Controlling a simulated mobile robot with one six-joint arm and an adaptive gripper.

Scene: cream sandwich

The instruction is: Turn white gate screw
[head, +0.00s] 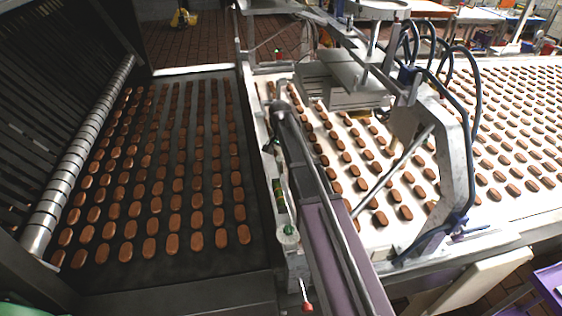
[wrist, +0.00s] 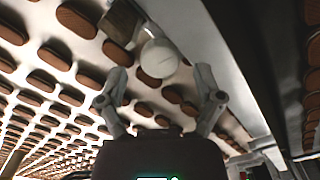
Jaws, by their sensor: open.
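The white gate screw (wrist: 158,58) shows in the wrist view as a pale round knob near the upper middle. A small metal and brown block (wrist: 122,22) is at its upper left. My gripper (wrist: 161,84) is open, with one finger to the lower left of the knob and one to the lower right. The knob appears just beyond the fingertips, roughly centred between them. No contact shows, and the exact distance is unclear. In the head view I cannot clearly make out the white screw or my gripper among the rails.
Brown biscuits lie in rows on the dark belt (head: 125,270) at left and on the white belt (head: 520,212) at right. A metal machine frame (head: 455,150) with hoses spans the white belt.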

